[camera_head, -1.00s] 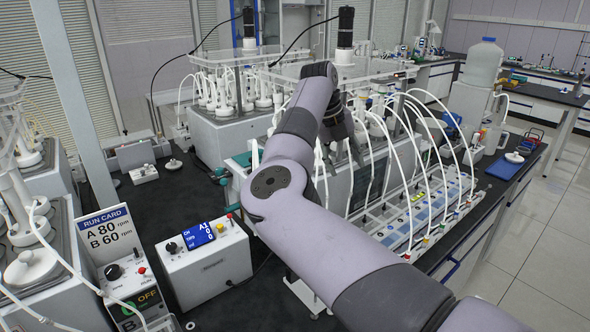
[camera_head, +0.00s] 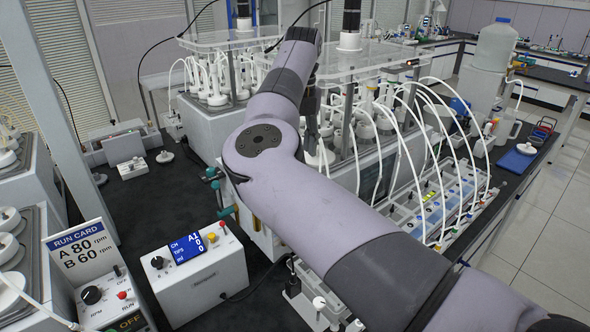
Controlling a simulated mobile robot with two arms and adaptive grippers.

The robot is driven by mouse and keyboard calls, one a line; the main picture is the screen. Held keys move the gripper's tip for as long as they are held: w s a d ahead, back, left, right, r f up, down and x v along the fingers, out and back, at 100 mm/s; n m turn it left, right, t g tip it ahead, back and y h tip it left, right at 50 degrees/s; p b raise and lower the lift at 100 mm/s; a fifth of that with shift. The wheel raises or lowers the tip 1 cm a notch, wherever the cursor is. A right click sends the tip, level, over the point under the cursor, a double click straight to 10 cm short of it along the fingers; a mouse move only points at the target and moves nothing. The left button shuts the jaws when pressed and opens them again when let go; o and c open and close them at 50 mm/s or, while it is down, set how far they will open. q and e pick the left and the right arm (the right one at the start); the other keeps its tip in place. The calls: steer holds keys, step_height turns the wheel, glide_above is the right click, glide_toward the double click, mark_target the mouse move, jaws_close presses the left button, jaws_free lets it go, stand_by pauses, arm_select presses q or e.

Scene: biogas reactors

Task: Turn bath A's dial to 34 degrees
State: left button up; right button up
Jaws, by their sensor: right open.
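Two water baths with bottles under clear lids stand at the back: one at centre left (camera_head: 204,128) and one at centre right (camera_head: 392,153). No letter is readable on either, so I cannot tell which is bath A. I make out no temperature dial or scale; my right arm hides part of the centre-right bath's front. My right gripper (camera_head: 313,135) points down in front of that bath, partly behind my own arm. It is open, with nothing seen in it, and I cannot tell whether it touches anything. My left gripper is out of view.
A white control box (camera_head: 200,285) with a blue display and black knob stands on the dark bench (camera_head: 165,222). Left of it are a run card (camera_head: 80,247) and another knobbed box. Tubes arch into a long tray (camera_head: 440,207) at right. Bare bench lies at centre left.

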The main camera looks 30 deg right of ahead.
step_height(320, 180, down, 6)
steer(key=shift+a+f+p, duration=0.1)
steer(key=shift+a+p, duration=0.05)
steer(key=shift+p, duration=0.65)
steer(key=shift+f, duration=0.55)
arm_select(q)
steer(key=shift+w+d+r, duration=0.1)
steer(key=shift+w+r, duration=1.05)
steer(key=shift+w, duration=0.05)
arm_select(e)
steer(key=shift+f, duration=0.15)
steer(key=shift+c, duration=0.9)
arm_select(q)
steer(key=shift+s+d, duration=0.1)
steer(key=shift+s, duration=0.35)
arm_select(e)
steer(key=c, duration=1)
